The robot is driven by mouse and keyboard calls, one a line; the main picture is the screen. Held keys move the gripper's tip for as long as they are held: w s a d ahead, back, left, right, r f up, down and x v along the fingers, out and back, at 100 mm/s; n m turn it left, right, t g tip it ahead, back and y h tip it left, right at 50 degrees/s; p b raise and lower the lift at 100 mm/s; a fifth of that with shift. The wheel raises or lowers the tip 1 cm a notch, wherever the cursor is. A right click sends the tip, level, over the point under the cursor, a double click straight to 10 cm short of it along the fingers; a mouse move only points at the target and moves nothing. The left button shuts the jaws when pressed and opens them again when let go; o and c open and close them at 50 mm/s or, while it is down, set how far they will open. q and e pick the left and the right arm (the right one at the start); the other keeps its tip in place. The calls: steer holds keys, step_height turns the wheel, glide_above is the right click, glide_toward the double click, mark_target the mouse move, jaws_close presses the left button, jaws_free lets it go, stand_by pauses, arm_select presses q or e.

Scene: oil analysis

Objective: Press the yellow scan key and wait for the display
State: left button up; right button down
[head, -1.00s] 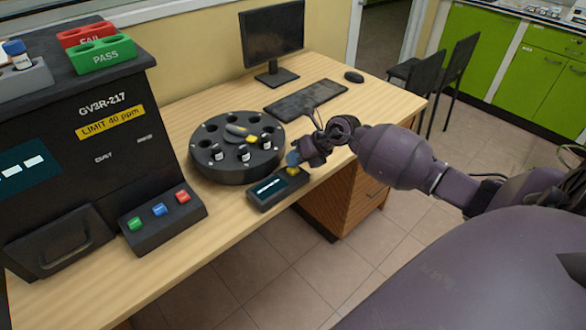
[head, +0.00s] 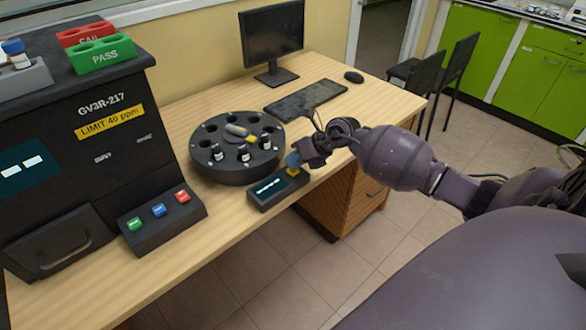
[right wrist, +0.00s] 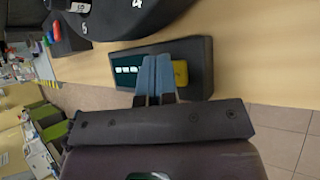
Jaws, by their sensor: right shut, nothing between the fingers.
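The yellow scan key (head: 292,170) is on the right end of a small dark scanner box (head: 265,202) at the table's front edge. The key also shows in the right wrist view (right wrist: 180,73), beside the fingertips. The box's display (head: 270,187) shows light marks too small to read; it shows in the wrist view too (right wrist: 126,70). My right gripper (head: 291,160) is shut and empty, its blue fingertips at the key and partly covering it. I cannot tell whether they touch it. My left gripper is not in view.
A black round carousel (head: 237,175) with several vials stands just behind the box. The dark analyser (head: 85,130) with a panel of green, blue and red buttons (head: 160,222) is on the left. A keyboard (head: 305,98) and monitor (head: 272,35) stand at the back.

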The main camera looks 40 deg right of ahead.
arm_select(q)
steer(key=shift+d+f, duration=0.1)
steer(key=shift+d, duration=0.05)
arm_select(e)
steer(key=shift+f, duration=0.3)
steer(key=shift+r, duration=0.1)
steer(key=shift+r+p, duration=0.3)
steer(key=shift+r, duration=0.25)
steer(key=shift+r+p, duration=0.3)
steer(key=shift+r, duration=0.1)
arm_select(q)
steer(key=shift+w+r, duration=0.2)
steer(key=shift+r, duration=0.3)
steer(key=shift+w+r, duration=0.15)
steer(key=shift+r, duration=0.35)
arm_select(e)
steer(key=shift+r, duration=0.45)
steer(key=shift+r+p, duration=1.55)
steer(key=shift+r, duration=0.55)
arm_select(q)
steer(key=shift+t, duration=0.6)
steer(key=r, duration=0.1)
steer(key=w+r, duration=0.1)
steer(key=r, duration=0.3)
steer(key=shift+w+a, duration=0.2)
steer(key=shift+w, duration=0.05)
arm_select(e)
steer(key=shift+f, duration=0.1)
